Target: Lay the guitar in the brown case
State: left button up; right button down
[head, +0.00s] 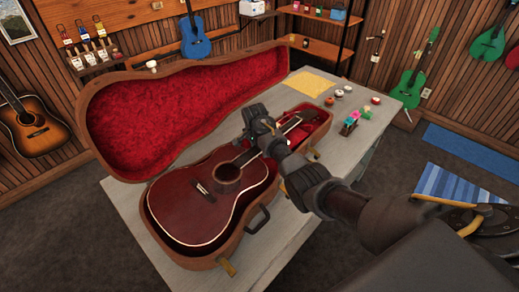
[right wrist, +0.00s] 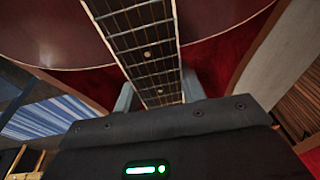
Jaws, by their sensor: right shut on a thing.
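The dark red guitar (head: 208,198) lies face up with its body within the lower half of the open brown case (head: 187,261). Its neck runs toward the narrow end of the case. Whether its back touches the lining cannot be told. My right gripper (head: 260,132) is over the neck. In the right wrist view, the gripper's two fingers (right wrist: 158,94) are on either side of the guitar's fretted neck (right wrist: 143,50), shut on it. My arm hides part of the neck. My left gripper is not in view.
The case's red-lined lid (head: 185,108) stands open at the back left. The grey table (head: 345,140) carries a yellow cloth (head: 312,83), small round tins (head: 338,93) and small coloured boxes (head: 351,122) to the right. Bare tabletop lies between the case and these items.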

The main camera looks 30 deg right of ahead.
jog(key=shift+w+r, duration=0.1)
jog(key=shift+r, duration=0.05)
jog(key=c, duration=0.7)
grip_release()
jog(key=shift+c, duration=0.2)
jog(key=shift+s+f, duration=0.2)
jog(key=shift+s, duration=0.05)
jog(key=shift+w+r, duration=0.1)
jog(key=shift+r, duration=0.25)
jog(key=r, duration=0.3)
jog(key=s+a+r+b, duration=0.1)
jog(key=r, duration=0.3)
jog(key=r+b, duration=0.1)
jog(key=r, duration=0.2)
jog(key=shift+s+a+r, duration=0.15)
jog(key=shift+a, duration=0.25)
